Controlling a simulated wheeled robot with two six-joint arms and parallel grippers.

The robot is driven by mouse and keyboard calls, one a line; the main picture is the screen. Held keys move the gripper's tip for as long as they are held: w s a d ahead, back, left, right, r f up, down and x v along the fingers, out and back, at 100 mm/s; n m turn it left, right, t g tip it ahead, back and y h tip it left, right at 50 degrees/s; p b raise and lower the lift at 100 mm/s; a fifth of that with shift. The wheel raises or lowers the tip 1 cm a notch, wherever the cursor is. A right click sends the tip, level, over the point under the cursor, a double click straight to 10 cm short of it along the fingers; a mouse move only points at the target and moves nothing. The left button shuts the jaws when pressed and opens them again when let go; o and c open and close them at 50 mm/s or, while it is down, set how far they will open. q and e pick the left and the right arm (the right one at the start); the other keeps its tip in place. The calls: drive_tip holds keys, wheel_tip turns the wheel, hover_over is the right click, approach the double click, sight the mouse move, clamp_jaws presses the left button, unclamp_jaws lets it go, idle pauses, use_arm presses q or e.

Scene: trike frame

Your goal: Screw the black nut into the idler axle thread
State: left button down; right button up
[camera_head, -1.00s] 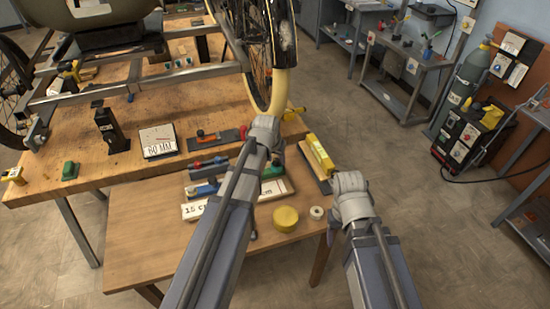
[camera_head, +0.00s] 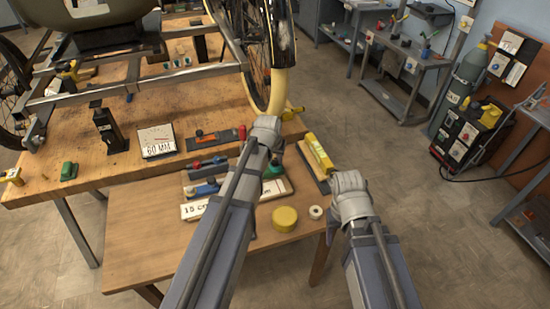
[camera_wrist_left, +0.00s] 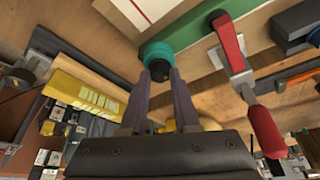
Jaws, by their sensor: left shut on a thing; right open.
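In the left wrist view my left gripper (camera_wrist_left: 160,97) is shut on a small dark round piece (camera_wrist_left: 159,70), which looks like the black nut. A teal round piece (camera_wrist_left: 156,50) sits right against its far side; I cannot tell whether the two are joined. In the head view my left gripper (camera_head: 272,155) is over the small front table and its fingers are mostly hidden by its wrist. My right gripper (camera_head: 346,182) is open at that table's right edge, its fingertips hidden. I cannot make out the idler axle thread on the trike frame (camera_head: 150,73).
The wooden workbench (camera_head: 90,165) carries the frame, a black stand (camera_head: 107,130) and a 60 mm card (camera_head: 157,141). A yellow piece on a dark board (camera_head: 318,152) lies close to my right gripper. A yellow disc (camera_head: 285,217) and a white ring (camera_head: 316,212) lie on the front table.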

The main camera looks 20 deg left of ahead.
use_arm(q)
drive_tip(key=m+h, duration=0.1)
drive_tip(key=m, duration=0.3)
drive_tip(key=m+h, duration=0.1)
drive_tip(key=m, duration=0.1)
drive_tip(key=shift+w+a+m+g+h, duration=0.2)
drive_tip(key=shift+a+m+g+h, duration=0.1)
drive_tip(key=m+g+h, duration=0.1)
drive_tip(key=m, duration=0.2)
drive_tip(key=shift+w+a+m, duration=0.1)
drive_tip(key=shift+w+m, duration=0.05)
drive_tip(key=shift+m, duration=0.85)
drive_tip(key=c, duration=0.9)
unclamp_jaws()
drive_tip(key=shift+o, duration=0.2)
